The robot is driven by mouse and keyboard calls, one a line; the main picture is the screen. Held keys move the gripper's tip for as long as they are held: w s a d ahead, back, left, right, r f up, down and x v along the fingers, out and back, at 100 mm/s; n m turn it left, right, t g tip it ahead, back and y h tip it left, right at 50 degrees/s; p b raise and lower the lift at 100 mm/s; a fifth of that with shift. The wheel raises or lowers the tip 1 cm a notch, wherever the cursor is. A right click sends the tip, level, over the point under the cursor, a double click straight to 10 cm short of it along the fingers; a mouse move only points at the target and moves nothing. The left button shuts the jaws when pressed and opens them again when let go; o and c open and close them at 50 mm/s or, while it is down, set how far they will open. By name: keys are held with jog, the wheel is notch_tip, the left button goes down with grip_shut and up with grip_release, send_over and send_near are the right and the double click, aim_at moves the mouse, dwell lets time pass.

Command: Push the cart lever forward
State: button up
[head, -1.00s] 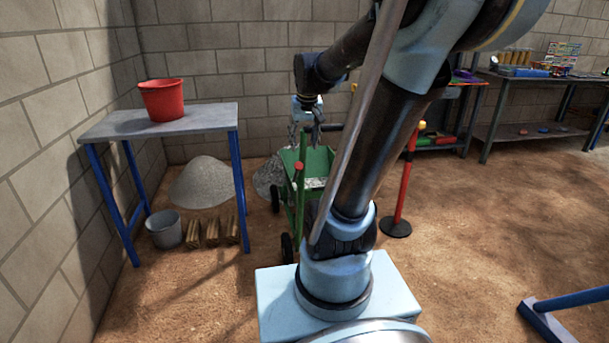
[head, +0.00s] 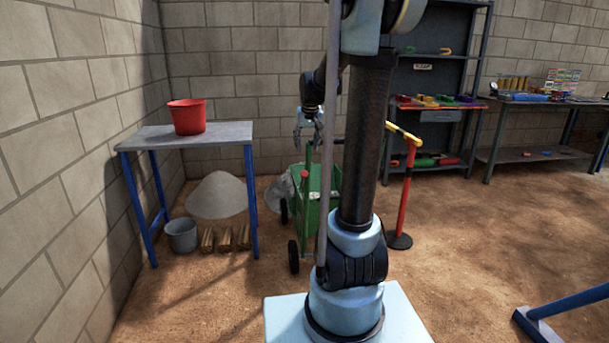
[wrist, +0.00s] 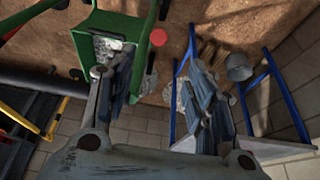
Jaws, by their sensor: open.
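The green cart (head: 318,220) stands on the dirt floor in the middle of the head view, partly hidden by my arm. Its lever has a red knob (head: 304,174) on the near side. In the wrist view the red knob (wrist: 158,37) shows at the top centre beside the green tray (wrist: 85,45), which holds grey material. My gripper (head: 309,127) is above the cart's far part, pointing down. In the wrist view my gripper (wrist: 158,85) has its two fingers spread wide, with nothing between them. The knob appears beyond the fingertips, apart from them.
A blue-legged table (head: 222,132) with a red bucket (head: 187,117) stands left of the cart. A grey bucket (head: 181,236) and gravel pile (head: 216,195) are by it. A red post (head: 405,200) with a yellow top stands close right. Open floor lies right.

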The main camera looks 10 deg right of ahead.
aim_at(304, 172)
jog(key=x, duration=1.5)
jog(key=shift+w+d+f, duration=0.1)
jog(key=shift+w+f, duration=0.15)
jog(key=shift+f, duration=0.05)
grip_shut()
